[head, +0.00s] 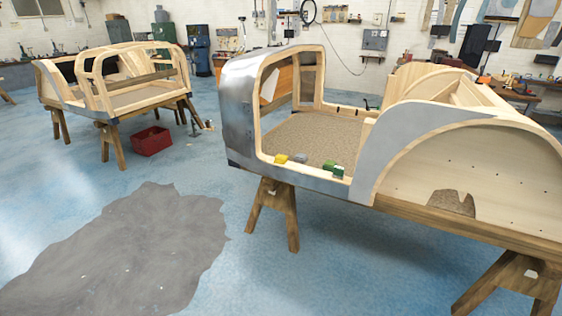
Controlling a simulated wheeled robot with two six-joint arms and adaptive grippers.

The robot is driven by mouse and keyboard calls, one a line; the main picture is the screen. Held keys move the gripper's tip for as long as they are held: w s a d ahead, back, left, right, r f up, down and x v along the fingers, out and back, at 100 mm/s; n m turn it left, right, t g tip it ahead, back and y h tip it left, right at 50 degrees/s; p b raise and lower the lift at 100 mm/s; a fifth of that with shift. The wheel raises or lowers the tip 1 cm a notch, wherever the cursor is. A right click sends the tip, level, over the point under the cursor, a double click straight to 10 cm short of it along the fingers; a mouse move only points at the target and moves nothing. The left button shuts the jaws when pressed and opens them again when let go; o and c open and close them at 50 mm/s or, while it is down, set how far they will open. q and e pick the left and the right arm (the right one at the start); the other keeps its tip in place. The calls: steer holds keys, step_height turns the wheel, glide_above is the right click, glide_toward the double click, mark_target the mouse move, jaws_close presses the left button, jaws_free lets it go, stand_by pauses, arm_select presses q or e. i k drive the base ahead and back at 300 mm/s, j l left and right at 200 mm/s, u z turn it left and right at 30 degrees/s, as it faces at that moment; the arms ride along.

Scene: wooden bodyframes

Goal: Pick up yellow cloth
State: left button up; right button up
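A small yellow item (281,159), which may be the yellow cloth, lies on the near sill of the wooden bodyframe (415,130) on the right. It is too small to tell its material. A small grey item (300,158) lies just to its right on the same sill. A green item (329,165) and a green-and-white item (338,171) sit further right along the sill. Neither of my grippers shows in the head view.
The bodyframe stands on wooden trestles (273,212). A second bodyframe (115,78) stands back left, with a red crate (151,141) on the floor by it. A grey patch (125,250) covers the front-left floor. Blue floor (205,165) between the frames is open.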

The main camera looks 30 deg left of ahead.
mark_target(281, 159)
steer(key=j+z, duration=0.1)
steer(key=z, duration=0.45)
steer(key=j+z, duration=0.25)
steer(key=j, duration=0.3)
steer(key=j+z, duration=0.25)
steer(key=j, duration=0.35)
steer(key=k+j+z, duration=0.1)
steer(key=j+z, duration=0.15)
steer(key=j, duration=0.3)
steer(key=k+j+z, duration=0.1)
steer(key=j+z, duration=0.2)
steer(key=j, duration=0.25)
